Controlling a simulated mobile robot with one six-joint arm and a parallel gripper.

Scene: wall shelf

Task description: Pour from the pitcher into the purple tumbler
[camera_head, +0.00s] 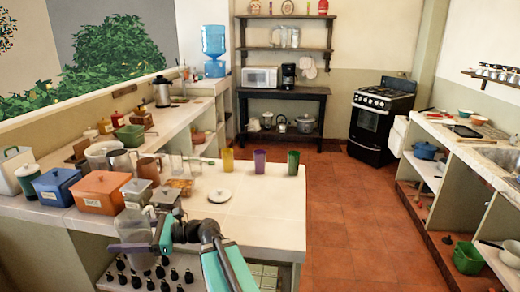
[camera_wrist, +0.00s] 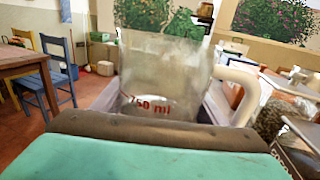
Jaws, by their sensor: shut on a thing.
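The clear pitcher (camera_head: 133,226) stands out in front of the counter's near edge at the lower left, roughly upright. In the wrist view the pitcher (camera_wrist: 165,75) fills the middle, with a red "750 ml" mark and a pale handle on the right; a little clear content seems to show low inside. My gripper (camera_head: 150,245) is shut on the pitcher. The purple tumbler (camera_head: 260,161) stands upright on the counter's far right part, well away from the pitcher, between a yellow tumbler (camera_head: 228,160) and a green tumbler (camera_head: 293,162). The inside of the purple tumbler is hard to see.
Metal containers (camera_head: 165,198) stand close behind the pitcher. The counter in front of the tumblers is mostly clear.

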